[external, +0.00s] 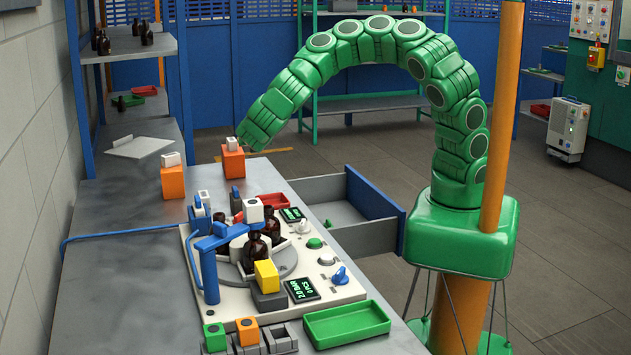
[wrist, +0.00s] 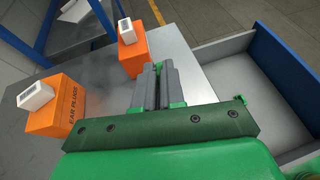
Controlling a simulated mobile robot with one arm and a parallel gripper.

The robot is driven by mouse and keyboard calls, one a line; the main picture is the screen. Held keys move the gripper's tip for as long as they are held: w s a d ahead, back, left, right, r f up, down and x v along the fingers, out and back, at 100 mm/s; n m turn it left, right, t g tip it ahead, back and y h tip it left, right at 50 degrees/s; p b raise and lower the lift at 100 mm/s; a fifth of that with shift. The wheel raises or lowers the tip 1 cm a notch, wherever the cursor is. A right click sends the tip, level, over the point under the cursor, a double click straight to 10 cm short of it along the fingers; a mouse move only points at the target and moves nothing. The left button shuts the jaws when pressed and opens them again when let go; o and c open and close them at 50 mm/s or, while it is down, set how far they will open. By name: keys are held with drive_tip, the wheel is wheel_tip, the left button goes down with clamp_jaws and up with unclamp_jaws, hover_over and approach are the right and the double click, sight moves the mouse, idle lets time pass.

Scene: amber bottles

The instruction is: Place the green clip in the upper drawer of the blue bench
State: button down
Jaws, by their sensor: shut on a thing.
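My gripper (wrist: 160,70) points down over the bench's far end, its grey fingers close together. A small bit of green, apparently the green clip (wrist: 158,65), shows between the fingertips; most of it is hidden. In the external view my gripper (external: 240,146) is beside an orange box, and the clip cannot be made out.
Two orange boxes with white blocks on top, one nearer (external: 173,182) and one farther (external: 233,163), stand close to my gripper. A machine with brown bottles (external: 256,247), a red tray (external: 271,200) and a green tray (external: 346,325) fill the nearer bench.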

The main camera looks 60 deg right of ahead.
drive_tip(key=shift+w+d+r+n+t+y, duration=1.9)
drive_tip(key=shift+w+d+n+t+y, duration=0.95)
drive_tip(key=shift+w, duration=1.85)
drive_tip(key=shift+s+d+f+n+t+y, duration=0.1)
drive_tip(key=shift+s+d+f+n+y, duration=0.25)
drive_tip(key=shift+s+n+y, duration=0.45)
drive_tip(key=shift+s+d+f+n+t+y, duration=0.15)
drive_tip(key=shift+s+f+n+y, duration=0.35)
drive_tip(key=shift+n+y, duration=0.6)
drive_tip(key=shift+s+d+f+n+y, duration=0.3)
drive_tip(key=shift+s+n+y, duration=0.35)
drive_tip(key=shift+n+y, duration=0.3)
drive_tip(key=shift+a, duration=0.1)
